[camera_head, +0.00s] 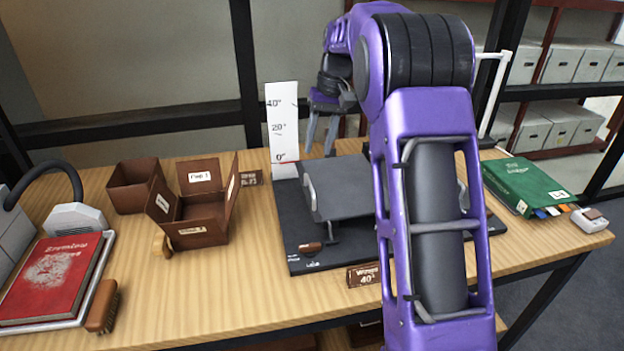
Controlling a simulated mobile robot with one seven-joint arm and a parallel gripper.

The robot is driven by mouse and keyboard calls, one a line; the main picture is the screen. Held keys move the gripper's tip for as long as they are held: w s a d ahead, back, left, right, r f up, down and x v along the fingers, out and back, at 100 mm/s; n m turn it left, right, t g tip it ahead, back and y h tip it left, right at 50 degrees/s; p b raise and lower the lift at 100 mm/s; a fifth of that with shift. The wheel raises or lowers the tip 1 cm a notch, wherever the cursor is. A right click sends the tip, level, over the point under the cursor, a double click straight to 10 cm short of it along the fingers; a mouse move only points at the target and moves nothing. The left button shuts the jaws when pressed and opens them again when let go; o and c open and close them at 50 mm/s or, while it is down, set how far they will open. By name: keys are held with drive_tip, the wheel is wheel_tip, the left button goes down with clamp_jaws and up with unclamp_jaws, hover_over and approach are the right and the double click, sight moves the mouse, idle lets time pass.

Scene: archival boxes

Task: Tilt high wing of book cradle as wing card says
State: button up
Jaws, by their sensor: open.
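The book cradle has a black base (300,262) on the wooden table, partly hidden behind my arm. A grey wing (345,188) lies close to flat on it, with a pale metal loop (310,193) at its left edge. My arm hides the right part of the cradle, so I cannot tell which wing is high. A brown wing card (364,275) at the front edge reads "40°". A white scale (282,120) behind the cradle is marked 0°, 20° and 40°. My gripper (319,150) is open and empty, pointing down above the cradle's back edge.
A brown open box with flaps (203,215) and a smaller brown box (133,188) stand left. A red book (52,280) lies on a tray beside a brush (103,307). A green book (528,186) lies right. Bare table shows front left of the cradle.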

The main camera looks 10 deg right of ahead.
sight(310, 183)
drive_tip(key=f, duration=0.3)
drive_tip(key=a+f+b, duration=0.1)
drive_tip(key=f, duration=0.5)
drive_tip(key=shift+a, duration=0.35)
clamp_jaws()
idle(0.9)
